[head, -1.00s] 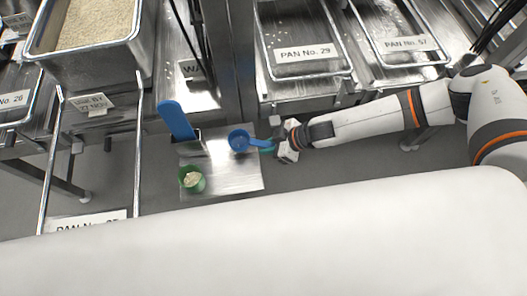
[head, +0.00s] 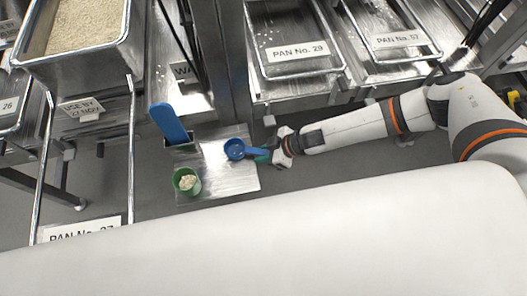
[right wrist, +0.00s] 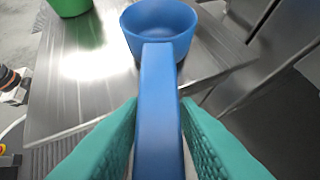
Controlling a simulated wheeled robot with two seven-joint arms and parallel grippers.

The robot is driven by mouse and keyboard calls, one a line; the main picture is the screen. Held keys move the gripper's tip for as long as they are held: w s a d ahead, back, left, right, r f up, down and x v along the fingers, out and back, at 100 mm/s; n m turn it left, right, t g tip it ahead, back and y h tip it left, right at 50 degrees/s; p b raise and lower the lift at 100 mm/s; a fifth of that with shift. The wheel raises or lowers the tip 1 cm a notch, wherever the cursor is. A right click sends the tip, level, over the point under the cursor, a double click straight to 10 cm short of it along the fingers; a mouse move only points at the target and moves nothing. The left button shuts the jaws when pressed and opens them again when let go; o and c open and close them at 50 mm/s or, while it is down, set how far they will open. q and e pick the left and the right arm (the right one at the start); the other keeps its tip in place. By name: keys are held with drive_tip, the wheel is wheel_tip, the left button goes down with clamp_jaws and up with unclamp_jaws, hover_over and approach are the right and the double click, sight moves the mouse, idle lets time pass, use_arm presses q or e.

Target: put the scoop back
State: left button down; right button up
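The blue scoop (head: 235,149) is over the right part of the small metal shelf (head: 236,182), cup to the left and handle to the right. In the right wrist view the cup (right wrist: 159,22) looks empty and upright; I cannot tell whether it touches the shelf. My right gripper (head: 264,156) comes in from the right. Its teal fingers (right wrist: 160,112) lie against both sides of the blue handle in the right wrist view, shut on it. My left gripper is not in view.
A blue paddle-like handle (head: 169,123) stands up at the shelf's back left edge. A large pan of rice (head: 123,55) is at the upper left. Metal pans with labels, one reading PAN No. 29 (head: 297,52), stand behind. A dark post (head: 232,70) rises behind the shelf.

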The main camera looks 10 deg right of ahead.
drive_tip(key=shift+r, duration=0.1)
drive_tip(key=shift+d+r, duration=0.1)
drive_tip(key=shift+r, duration=0.1)
drive_tip(key=p+v, duration=0.2)
drive_tip(key=v, duration=0.9)
drive_tip(key=shift+s+d+r, duration=0.15)
drive_tip(key=shift+r, duration=0.1)
